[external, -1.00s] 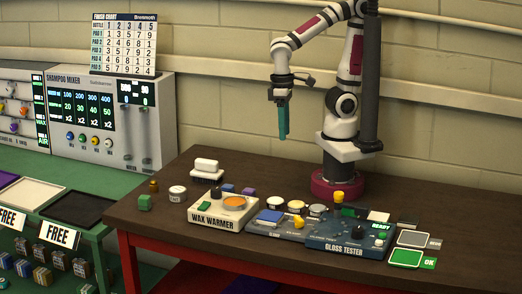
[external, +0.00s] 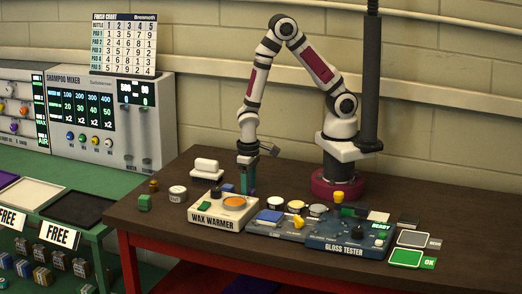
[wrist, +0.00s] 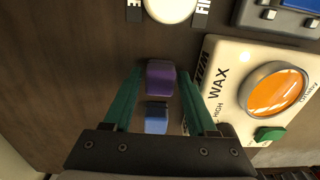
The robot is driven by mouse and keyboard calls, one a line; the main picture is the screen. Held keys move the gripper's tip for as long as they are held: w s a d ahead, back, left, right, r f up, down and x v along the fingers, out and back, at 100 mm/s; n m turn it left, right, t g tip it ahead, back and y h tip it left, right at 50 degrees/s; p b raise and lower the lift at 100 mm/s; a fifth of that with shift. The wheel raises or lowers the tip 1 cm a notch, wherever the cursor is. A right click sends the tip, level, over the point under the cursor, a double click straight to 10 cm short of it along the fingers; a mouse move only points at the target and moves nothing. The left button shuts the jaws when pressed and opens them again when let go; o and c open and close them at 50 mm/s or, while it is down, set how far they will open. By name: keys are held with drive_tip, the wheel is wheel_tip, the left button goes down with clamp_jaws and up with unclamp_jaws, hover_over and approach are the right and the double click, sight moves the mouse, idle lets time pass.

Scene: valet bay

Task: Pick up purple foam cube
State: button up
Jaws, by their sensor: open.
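The purple foam cube (wrist: 160,76) lies on the dark bench top and shows between my two teal fingers in the wrist view. My gripper (wrist: 161,72) is open, with one finger on each side of the cube and none clearly touching it. In the external view my gripper (external: 248,186) is low over the bench, just behind the wax warmer. There its fingers largely hide the purple cube.
A blue cube (wrist: 156,117) sits beside the purple one, closer to my palm. The wax warmer (wrist: 222,95) stands close to my right finger. A white round jar (wrist: 170,8) is further off.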

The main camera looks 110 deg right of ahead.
drive_tip(key=shift+f, duration=0.3)
clamp_jaws()
drive_tip(key=shift+r, duration=0.1)
